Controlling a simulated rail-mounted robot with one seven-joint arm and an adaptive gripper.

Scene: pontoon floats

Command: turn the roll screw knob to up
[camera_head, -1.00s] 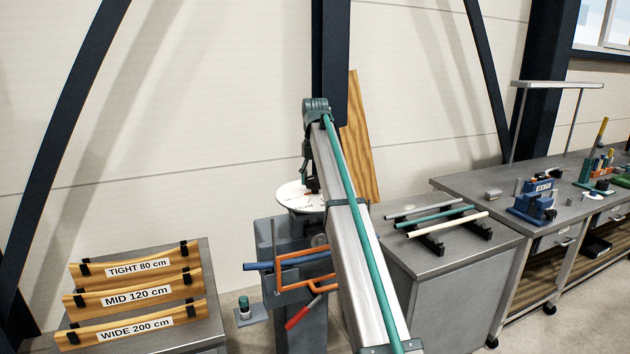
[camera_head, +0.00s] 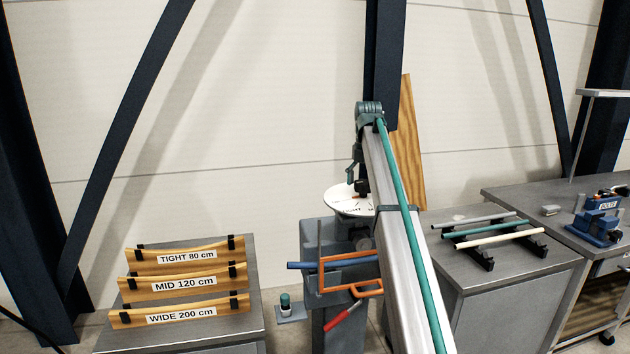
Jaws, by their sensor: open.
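A white round dial (camera_head: 340,206) with dark lettering and a small orange mark lies on top of the grey bending machine (camera_head: 312,255). A small dark upright piece (camera_head: 362,187), which looks like the roll screw knob, stands at the back of the dial, beside the arm's beam. Its pointing direction is too small to read. My arm's long grey beam, with a green tube along it, rises past the dial and covers its right edge. My gripper (camera_head: 350,178) hangs from the beam's far end, just above the dial, small and dark green. It looks open; I cannot tell whether it touches the knob.
Wooden templates marked TIGHT, MID and WIDE (camera_head: 185,283) stand on the left cabinet. A blue tube (camera_head: 305,265), orange bracket (camera_head: 350,260) and red-handled lever (camera_head: 343,318) stick out of the machine. Tubes rest on a rack (camera_head: 487,262) at right. A wooden board (camera_head: 411,140) leans behind.

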